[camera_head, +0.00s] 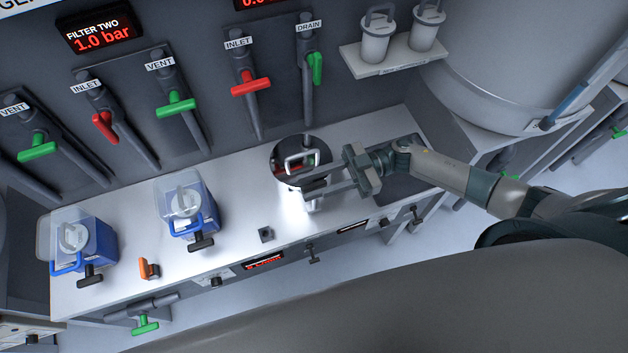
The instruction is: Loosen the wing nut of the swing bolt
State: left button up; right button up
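My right gripper (308,185) reaches in from the right over the bench. Its two fingers point left and stand apart, with no object clearly held between them. They are at the near side of a round dark opening (279,152) with a pale handle (300,160) in it. The fingers partly hide this spot, and I cannot tell whether they touch anything. I cannot make out the swing bolt or its wing nut for certain. My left gripper is not in view.
Two blue containers with clear lids (103,240) (208,210) stand on the bench (240,205) at left. An orange part (148,268) sits at its front edge. Valves with red (251,86) and green handles line the back panel. A large grey tank (510,60) stands right.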

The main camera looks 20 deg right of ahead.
grip_shut()
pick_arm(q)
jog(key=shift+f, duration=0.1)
pick_arm(e)
jog(key=shift+f+n+g+b, duration=0.2)
jog(key=shift+n+g+b, duration=0.4)
jog(key=shift+g+b, duration=0.45)
pick_arm(q)
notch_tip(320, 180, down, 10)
jog(key=b, duration=0.8)
pick_arm(e)
jog(key=n+g+h, duration=0.1)
jog(key=n+g, duration=0.1)
jog(key=g, duration=0.1)
jog(key=n+g+h, duration=0.2)
jog(key=n+g, duration=0.1)
jog(key=g, duration=0.1)
jog(key=n+g+h+b, duration=0.2)
jog(key=g+b, duration=0.1)
jog(key=shift+r, duration=0.1)
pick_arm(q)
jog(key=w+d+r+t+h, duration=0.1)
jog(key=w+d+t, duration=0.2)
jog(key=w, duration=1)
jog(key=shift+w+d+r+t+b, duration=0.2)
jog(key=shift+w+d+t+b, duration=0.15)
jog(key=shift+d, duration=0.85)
pick_arm(e)
jog(key=shift+r+n, duration=0.1)
jog(key=shift+n, duration=0.2)
